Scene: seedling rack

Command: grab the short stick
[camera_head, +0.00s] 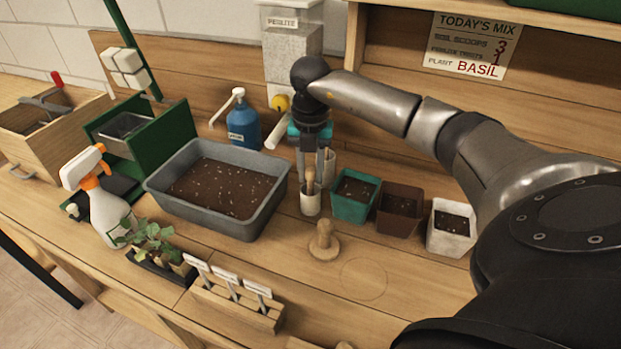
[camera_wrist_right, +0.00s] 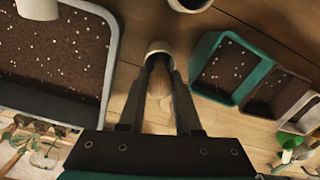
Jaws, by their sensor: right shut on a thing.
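A short, pale wooden stick (camera_head: 311,182) stands upright in a small white cup (camera_head: 310,204) between the grey soil tub and the green pot. My right gripper (camera_head: 310,172) points down from above and is shut on the stick just over the cup's rim. In the right wrist view the two fingers (camera_wrist_right: 158,66) come together at the cup (camera_wrist_right: 159,46). The stick is mostly hidden between the fingers there, and its lower end is hidden in the cup. My left gripper is not in view.
A second light cup (camera_head: 329,162) stands just behind. Green (camera_head: 353,207), brown (camera_head: 399,222) and white (camera_head: 450,240) pots stand right. The grey soil tub (camera_head: 160,190) is left. A wooden tamper (camera_head: 323,238) stands in front. Bare bench lies right of the tamper.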

